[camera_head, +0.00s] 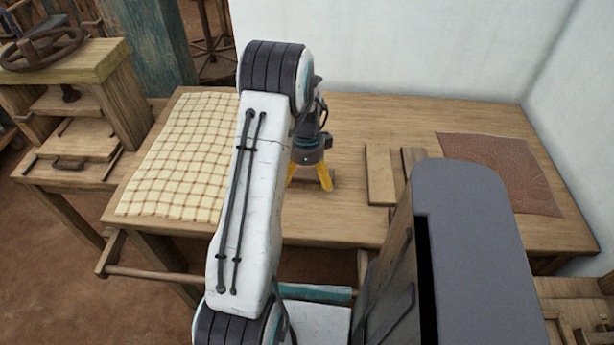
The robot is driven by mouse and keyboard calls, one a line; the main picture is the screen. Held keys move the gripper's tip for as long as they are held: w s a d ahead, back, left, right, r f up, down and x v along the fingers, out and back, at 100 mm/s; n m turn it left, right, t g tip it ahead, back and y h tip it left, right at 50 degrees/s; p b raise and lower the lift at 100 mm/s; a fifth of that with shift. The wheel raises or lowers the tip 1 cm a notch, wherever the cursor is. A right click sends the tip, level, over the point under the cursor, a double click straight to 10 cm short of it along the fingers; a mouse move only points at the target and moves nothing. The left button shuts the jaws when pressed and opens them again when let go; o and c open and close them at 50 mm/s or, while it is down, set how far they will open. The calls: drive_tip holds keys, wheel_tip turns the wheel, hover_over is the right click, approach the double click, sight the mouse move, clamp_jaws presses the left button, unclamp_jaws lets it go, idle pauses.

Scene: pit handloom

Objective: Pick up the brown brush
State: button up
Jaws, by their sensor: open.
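My gripper (309,180) points down at the wooden table (335,226), its two yellow fingers spread apart. A small brown piece (309,185), which may be the brown brush, shows low between the fingertips and a little past the right one. My arm and gripper hide part of it, so I cannot tell its full shape. I cannot tell whether the fingers touch it or the table top.
A checked cream cloth (180,150) lies on the left of the table. A pale wooden board (380,175) and a darker strip (413,157) lie right of my gripper. A reddish-brown cloth (500,170) lies at the far right. A white wall (400,45) stands behind.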

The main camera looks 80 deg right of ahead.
drive_tip(key=shift+f, duration=0.8)
drive_tip(key=shift+c, duration=0.4)
drive_tip(key=c, duration=1.2)
